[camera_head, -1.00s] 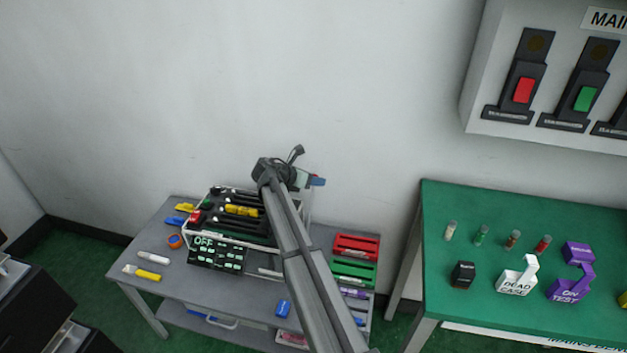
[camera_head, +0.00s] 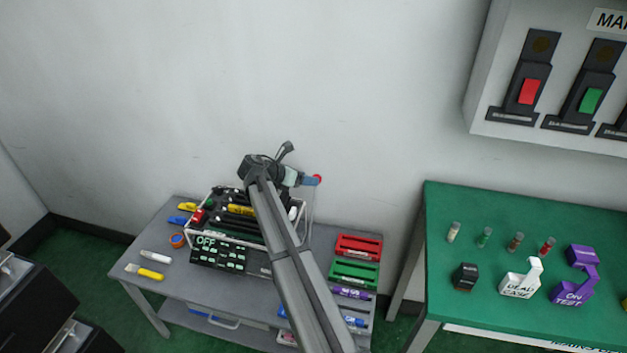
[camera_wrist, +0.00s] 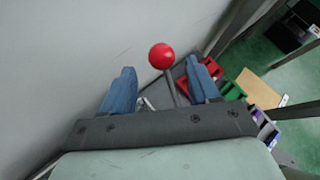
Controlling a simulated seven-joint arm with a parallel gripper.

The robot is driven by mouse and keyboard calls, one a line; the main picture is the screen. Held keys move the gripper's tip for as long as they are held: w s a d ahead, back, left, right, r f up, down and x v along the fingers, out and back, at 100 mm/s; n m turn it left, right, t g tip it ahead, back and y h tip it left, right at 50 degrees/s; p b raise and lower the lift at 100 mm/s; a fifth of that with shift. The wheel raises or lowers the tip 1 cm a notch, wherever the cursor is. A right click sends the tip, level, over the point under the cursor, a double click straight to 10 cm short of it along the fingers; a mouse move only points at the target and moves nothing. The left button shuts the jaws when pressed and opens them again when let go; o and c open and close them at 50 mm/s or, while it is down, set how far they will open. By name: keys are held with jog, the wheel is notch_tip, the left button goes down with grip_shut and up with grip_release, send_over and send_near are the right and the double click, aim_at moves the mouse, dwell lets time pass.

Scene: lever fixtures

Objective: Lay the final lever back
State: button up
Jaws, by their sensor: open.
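A lever with a round red knob (camera_wrist: 162,56) on a thin grey rod stands between the two blue fingers of my gripper (camera_wrist: 161,88) in the wrist view. The fingers are open, with a gap on each side of the rod; the knob lies at or just past the fingertips. My arm hides the lever's base and part of the console.
Red (camera_head: 358,246) and green (camera_head: 353,272) racks stand on the grey table to the right of my arm. A green table (camera_head: 480,320) with several small items stands further right. A switch cabinet (camera_head: 485,90) hangs on the wall above. The wall is close behind my gripper.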

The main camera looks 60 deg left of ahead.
jog(key=v, duration=0.8)
dwell(0.4)
